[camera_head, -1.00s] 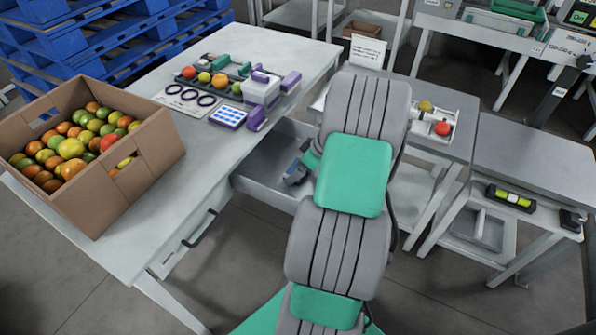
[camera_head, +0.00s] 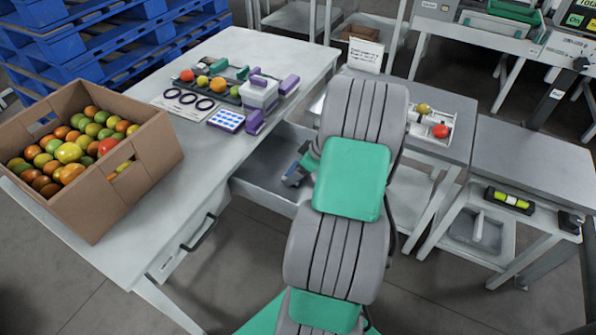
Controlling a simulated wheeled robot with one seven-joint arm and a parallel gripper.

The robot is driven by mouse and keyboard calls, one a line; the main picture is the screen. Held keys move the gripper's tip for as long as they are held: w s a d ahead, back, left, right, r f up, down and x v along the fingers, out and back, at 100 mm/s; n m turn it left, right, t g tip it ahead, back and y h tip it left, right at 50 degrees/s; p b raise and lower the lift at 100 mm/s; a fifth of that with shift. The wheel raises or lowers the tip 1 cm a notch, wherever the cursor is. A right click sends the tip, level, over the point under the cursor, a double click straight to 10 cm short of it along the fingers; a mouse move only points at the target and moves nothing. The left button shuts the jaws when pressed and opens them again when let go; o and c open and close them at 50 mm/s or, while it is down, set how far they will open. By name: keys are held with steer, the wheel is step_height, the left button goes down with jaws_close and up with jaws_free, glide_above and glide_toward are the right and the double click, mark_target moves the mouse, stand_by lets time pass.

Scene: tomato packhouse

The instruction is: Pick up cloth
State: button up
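No cloth can be made out for sure. An open drawer (camera_head: 262,172) sticks out from under the left table, and my arm covers its right part. The end of my arm, with my gripper (camera_head: 293,179), shows small and dark at the drawer, just left of the big arm links. Its fingers are too small and too hidden to tell whether they are open or shut, or whether they hold anything. A small bluish patch shows at the gripper; I cannot tell whether it is part of the gripper or a thing in the drawer.
The left table (camera_head: 150,215) bears a cardboard box (camera_head: 140,175) of tomatoes, a white card with dark rings (camera_head: 188,97), a blue-dotted card (camera_head: 227,120) and a purple-and-white device (camera_head: 259,92). A grey table (camera_head: 535,155) stands right. Blue pallets (camera_head: 100,45) stand at the back left.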

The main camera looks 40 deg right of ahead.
steer(key=shift+r, duration=0.5)
steer(key=s+a+r+p, duration=0.1)
steer(key=s+a+r, duration=0.7)
steer(key=s+r, duration=0.3)
steer(key=shift+s+r+p, duration=0.2)
steer(key=shift+r+p, duration=0.2)
